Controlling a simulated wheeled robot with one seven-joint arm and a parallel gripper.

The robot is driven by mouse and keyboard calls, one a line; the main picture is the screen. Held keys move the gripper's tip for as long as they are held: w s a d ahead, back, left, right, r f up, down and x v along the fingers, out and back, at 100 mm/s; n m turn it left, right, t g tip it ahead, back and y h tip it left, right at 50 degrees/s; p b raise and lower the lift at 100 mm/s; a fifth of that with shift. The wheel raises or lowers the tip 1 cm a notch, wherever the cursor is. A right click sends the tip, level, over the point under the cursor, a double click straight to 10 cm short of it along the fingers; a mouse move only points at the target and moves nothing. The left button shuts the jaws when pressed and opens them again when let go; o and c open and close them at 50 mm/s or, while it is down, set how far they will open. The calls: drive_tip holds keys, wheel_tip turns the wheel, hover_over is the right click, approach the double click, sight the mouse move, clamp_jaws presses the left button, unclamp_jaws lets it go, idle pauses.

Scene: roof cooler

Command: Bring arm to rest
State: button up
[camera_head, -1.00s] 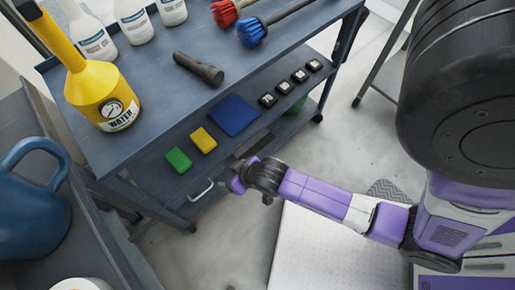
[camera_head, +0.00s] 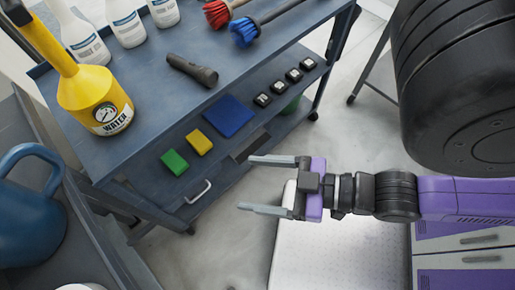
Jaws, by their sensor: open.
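My gripper (camera_head: 262,184) is in the head camera view, right of centre and low. Its two grey fingers are spread apart and point left, with nothing between them. It hangs over the floor, in front of the blue-grey cart (camera_head: 132,150), and appears apart from it. My purple and black arm reaches in from the right edge. A large black rounded part of my arm fills the upper right.
The cart carries a yellow water can (camera_head: 97,100), a flashlight (camera_head: 192,71), brushes and white bottles on top. Its lower shelf holds green (camera_head: 174,162), yellow (camera_head: 199,142) and blue (camera_head: 228,116) pads.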

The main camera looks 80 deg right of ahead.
wheel_tip(320, 180, up, 7)
drive_tip(key=p, duration=0.7)
idle(0.6)
